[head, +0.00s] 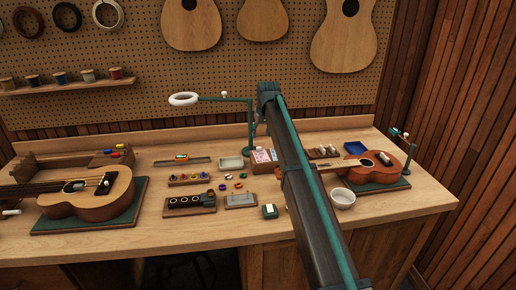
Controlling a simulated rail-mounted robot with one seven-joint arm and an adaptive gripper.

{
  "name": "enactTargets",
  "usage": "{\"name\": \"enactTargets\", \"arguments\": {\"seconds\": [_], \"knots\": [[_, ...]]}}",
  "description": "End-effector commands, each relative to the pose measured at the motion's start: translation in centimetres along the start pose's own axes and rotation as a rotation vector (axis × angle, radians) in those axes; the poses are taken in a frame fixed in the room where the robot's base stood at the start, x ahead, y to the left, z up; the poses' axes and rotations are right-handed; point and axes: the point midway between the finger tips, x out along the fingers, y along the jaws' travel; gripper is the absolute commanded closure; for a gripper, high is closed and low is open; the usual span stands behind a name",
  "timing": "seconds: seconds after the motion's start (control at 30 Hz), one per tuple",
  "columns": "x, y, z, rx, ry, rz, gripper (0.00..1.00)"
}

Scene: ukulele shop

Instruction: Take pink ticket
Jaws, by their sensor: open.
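A small pale card with pink on it (262,156), likely the pink ticket, stands in or against a wooden box (266,168) near the middle of the bench. The card is small in the head view, and I cannot tell whether it is one ticket or several. My own dark arm with a teal stripe passes just right of it and hides part of the bench there. My gripper does not show in this view.
A ukulele on a green mat (90,220) lies at the left, and a smaller ukulele (372,167) lies at the right. A white bowl (342,199), a pale tray (231,163) and a ring lamp (184,99) stand nearby. The bench's front edge is mostly clear.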

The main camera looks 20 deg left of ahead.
Motion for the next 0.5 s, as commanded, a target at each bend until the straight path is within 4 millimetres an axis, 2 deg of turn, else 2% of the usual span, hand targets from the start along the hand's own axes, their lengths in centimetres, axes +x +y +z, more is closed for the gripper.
{"name": "enactTargets", "arguments": {"seconds": [0.17,0.5], "knots": [[1.2,0.0,0.0,0.000,-0.002,0.000,0.46],[5.4,0.0,-0.1,0.000,-0.001,0.000,0.46]]}}
